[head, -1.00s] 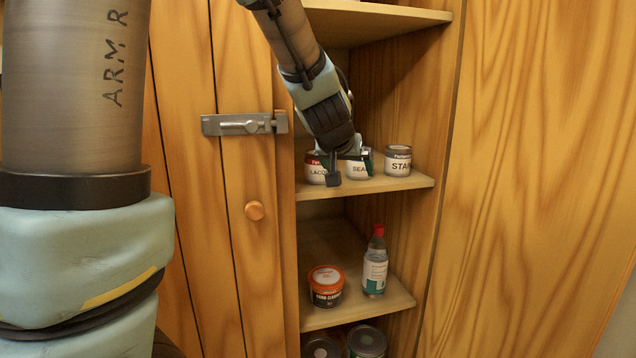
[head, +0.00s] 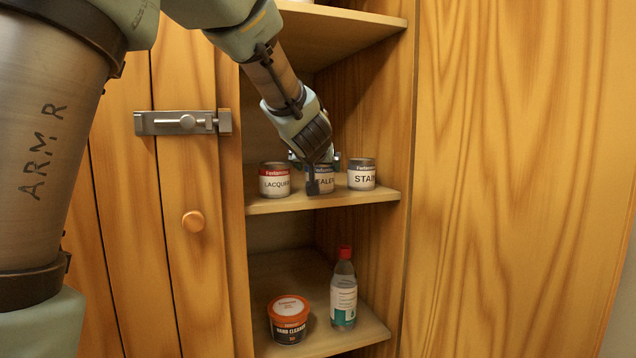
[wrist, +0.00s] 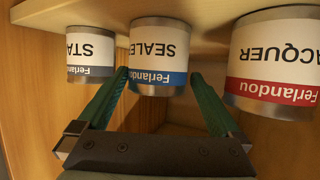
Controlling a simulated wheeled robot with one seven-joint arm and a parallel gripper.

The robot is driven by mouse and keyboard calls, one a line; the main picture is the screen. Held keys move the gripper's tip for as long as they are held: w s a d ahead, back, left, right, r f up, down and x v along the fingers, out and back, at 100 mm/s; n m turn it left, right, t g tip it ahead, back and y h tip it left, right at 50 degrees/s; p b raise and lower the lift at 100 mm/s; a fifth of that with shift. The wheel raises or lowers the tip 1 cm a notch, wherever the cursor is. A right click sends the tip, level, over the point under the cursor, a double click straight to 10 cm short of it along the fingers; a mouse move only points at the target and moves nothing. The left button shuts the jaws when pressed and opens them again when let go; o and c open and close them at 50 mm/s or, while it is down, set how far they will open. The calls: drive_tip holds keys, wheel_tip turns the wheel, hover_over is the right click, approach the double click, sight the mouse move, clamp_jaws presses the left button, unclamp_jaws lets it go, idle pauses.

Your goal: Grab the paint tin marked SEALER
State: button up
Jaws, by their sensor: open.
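The SEALER paint tin (head: 325,183), white-labelled with a blue band, stands upright on the cabinet's middle shelf between two other tins. In the wrist view, which is upside down, the SEALER tin (wrist: 160,52) is in the centre. My gripper (head: 324,174) is open in front of it, and one finger hides part of its label in the head view. In the wrist view my gripper's fingers (wrist: 160,78) point at the tin, one towards each side. I cannot tell whether the tips touch it.
The red-banded LACQUER tin (head: 274,180) stands to the left and the STAIN tin (head: 362,175) to the right, both close by. The shelf (head: 290,204) has another above. Below stand a hand cleaner tub (head: 289,322) and a red-capped bottle (head: 343,295). A latched door (head: 180,220) is left.

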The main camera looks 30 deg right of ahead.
drive_tip(key=shift+b+x, duration=0.85)
drive_tip(key=shift+x, duration=1.85)
drive_tip(key=shift+d, duration=0.1)
drive_tip(key=shift+s, duration=0.1)
drive_tip(key=shift+c, duration=0.4)
drive_tip(key=shift+r, duration=0.1)
drive_tip(key=c, duration=1.3)
